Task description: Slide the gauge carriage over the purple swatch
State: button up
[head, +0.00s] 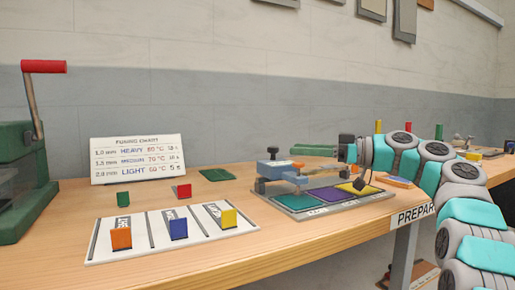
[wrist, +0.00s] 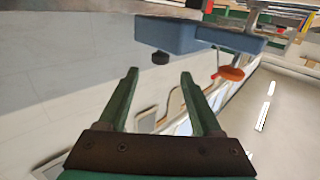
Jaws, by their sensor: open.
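The gauge carriage (head: 277,169) is a blue block with a dark knob, at the left end of a grey gauge plate, over the rear of the teal swatch (head: 297,202). The purple swatch (head: 328,194) lies uncovered in the middle, with the yellow swatch (head: 360,188) to its right. My gripper (head: 294,150) is in the air above and behind the plate, its green fingers pointing left. In the wrist view my gripper (wrist: 159,75) is open and empty. The blue carriage (wrist: 170,36) and its black knob (wrist: 160,58) show just beyond the fingertips, apart from them.
A white card tray (head: 180,240) with orange, blue and yellow pieces lies to the left. A fusing chart (head: 137,158) stands behind it. A green press (head: 20,180) with a red handle is at far left. Bare table lies between tray and gauge plate.

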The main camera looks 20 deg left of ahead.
aim_at(273, 148)
jog(key=shift+s+a+p, duration=0.15)
jog(key=shift+a+p, duration=0.15)
jog(key=shift+a, duration=1.65)
jog(key=shift+s+a+p, duration=0.15)
jog(key=shift+a+p, duration=0.15)
jog(key=shift+a, duration=1.6)
grip_shut()
